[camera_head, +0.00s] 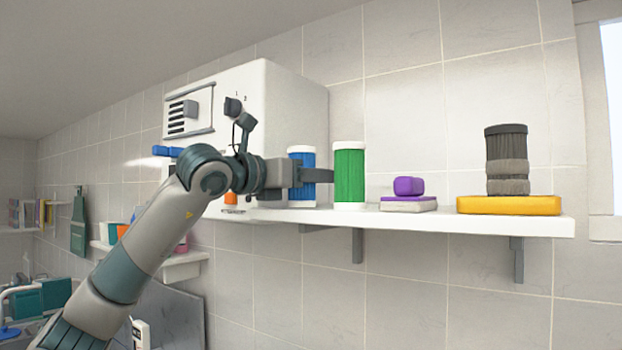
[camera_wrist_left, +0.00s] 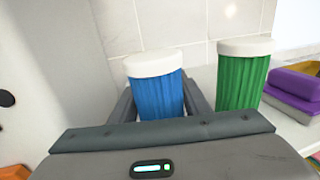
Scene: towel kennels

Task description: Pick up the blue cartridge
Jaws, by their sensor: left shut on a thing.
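The blue cartridge (camera_head: 301,160), with white ends, stands upright at the left part of the white wall shelf. My left gripper (camera_head: 305,176) is shut on it, with one dark finger across its front in the head view. In the left wrist view, the blue cartridge (camera_wrist_left: 157,88) sits between the two fingers (camera_wrist_left: 160,103) under its white cap. Its base appears to be at the shelf surface; I cannot tell whether it touches. My right gripper is not in view.
A green cartridge (camera_head: 349,175) stands close to the right of the blue one. Farther right on the shelf (camera_head: 440,222) are a purple item (camera_head: 408,186) on a pale block and a dark ribbed cylinder (camera_head: 507,160) on a yellow block (camera_head: 510,205). A white cabinet (camera_head: 290,105) is behind left.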

